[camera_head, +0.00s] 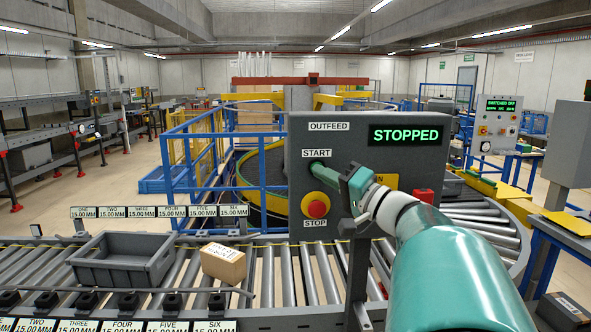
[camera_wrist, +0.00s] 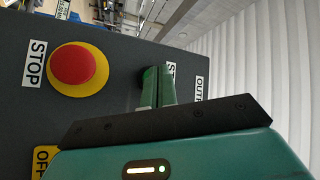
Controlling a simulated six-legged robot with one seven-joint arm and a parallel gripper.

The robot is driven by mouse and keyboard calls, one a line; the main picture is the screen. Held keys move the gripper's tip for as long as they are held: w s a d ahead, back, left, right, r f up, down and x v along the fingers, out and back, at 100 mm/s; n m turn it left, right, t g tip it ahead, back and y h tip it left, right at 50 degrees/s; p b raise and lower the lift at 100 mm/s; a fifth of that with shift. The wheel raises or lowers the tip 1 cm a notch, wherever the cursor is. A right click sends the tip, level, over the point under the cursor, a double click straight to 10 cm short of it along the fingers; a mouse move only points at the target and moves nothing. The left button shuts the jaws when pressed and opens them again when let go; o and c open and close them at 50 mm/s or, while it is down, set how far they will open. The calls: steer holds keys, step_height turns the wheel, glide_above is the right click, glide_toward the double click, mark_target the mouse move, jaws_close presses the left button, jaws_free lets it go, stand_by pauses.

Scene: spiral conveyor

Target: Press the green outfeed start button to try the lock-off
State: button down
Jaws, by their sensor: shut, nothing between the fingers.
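In the wrist view my gripper's fingers (camera_wrist: 157,82) point at the box face (camera_wrist: 112,98). The red STOP button (camera_head: 316,208) on its yellow ring sits below the fingers; it also shows in the wrist view (camera_wrist: 72,65).
A grey tote (camera_head: 124,276) and a cardboard box (camera_head: 223,263) sit on the roller conveyor (camera_head: 268,278) in front. Blue railings (camera_head: 200,160) stand left of the control box. A cabinet at right has a SWITCHED OFF display (camera_head: 501,106).

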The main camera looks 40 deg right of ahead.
steer(key=shift+w+d, duration=0.2)
steer(key=shift+w, duration=0.15)
stand_by(0.5)
steer(key=shift+s, duration=0.1)
steer(key=shift+s+a, duration=0.45)
steer(key=shift+s, duration=0.15)
steer(key=shift+s+a, duration=0.1)
steer(key=shift+s+a, duration=0.65)
steer(key=shift+s, duration=0.35)
steer(key=shift+s+a, duration=0.65)
steer(key=shift+s, duration=0.3)
